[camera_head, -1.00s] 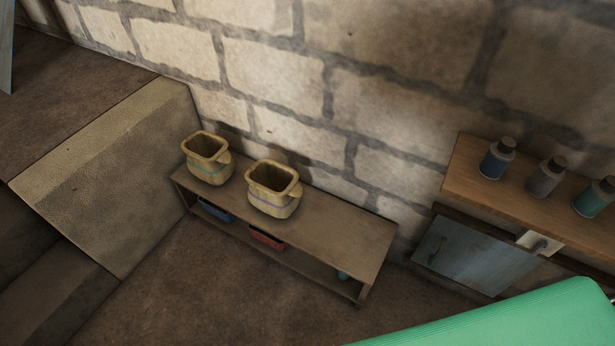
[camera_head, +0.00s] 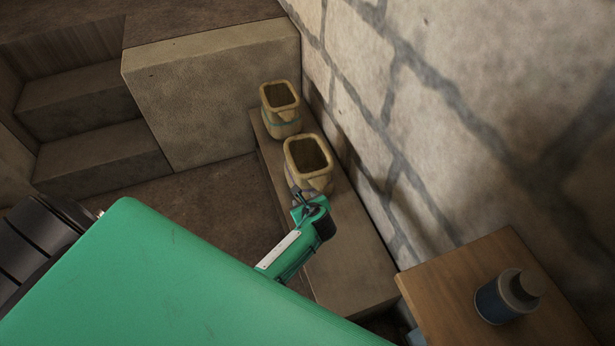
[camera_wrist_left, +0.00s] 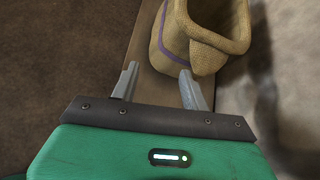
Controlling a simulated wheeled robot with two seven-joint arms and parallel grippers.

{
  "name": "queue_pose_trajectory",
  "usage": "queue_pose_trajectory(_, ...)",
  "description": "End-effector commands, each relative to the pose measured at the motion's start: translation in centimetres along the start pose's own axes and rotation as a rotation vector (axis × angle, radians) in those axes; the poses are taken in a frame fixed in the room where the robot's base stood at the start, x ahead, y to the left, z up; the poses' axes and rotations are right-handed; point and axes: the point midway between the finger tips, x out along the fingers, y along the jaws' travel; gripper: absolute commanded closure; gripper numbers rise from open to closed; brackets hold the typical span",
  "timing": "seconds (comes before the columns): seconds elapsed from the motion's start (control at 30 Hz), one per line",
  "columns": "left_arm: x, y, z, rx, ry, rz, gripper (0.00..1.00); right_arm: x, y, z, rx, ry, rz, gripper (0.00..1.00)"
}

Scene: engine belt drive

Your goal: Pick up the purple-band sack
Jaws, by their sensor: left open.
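The purple-band sack (camera_head: 308,166), tan and open-topped, stands upright on a low wooden bench (camera_head: 345,260). In the left wrist view the sack (camera_wrist_left: 205,40) shows its purple band and a lip on its rim. My left gripper (camera_head: 299,192) is at the near side of the sack and hides part of its lower side. In the left wrist view the open gripper (camera_wrist_left: 158,70) has nothing between its fingers. The right fingertip overlaps the sack's lower edge there; I cannot tell whether they touch. My right gripper is not in view.
A second sack (camera_head: 281,110) stands behind on the same bench. A stone wall (camera_head: 400,150) runs along the bench's right side. A stone block (camera_head: 215,95) and steps are at the left.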

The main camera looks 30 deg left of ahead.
Motion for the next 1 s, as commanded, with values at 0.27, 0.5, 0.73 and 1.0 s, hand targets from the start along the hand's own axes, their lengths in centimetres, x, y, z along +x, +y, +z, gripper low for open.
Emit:
queue_pose_trajectory(0.27,-1.6,-2.6,7.0,0.186,-0.164,0.045,0.54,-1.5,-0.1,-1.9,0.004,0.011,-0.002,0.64)
queue_pose_trajectory(0.5,2.4,-2.5,8.0,0.198,-0.171,0.052,0.54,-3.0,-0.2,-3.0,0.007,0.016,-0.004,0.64)
queue_pose_trajectory(0.73,5.9,-2.4,8.6,0.197,-0.170,0.050,0.54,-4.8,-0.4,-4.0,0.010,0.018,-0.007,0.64)
queue_pose_trajectory(1.0,8.2,-2.2,8.8,0.196,-0.169,0.050,0.54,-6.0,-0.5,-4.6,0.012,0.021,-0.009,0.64)
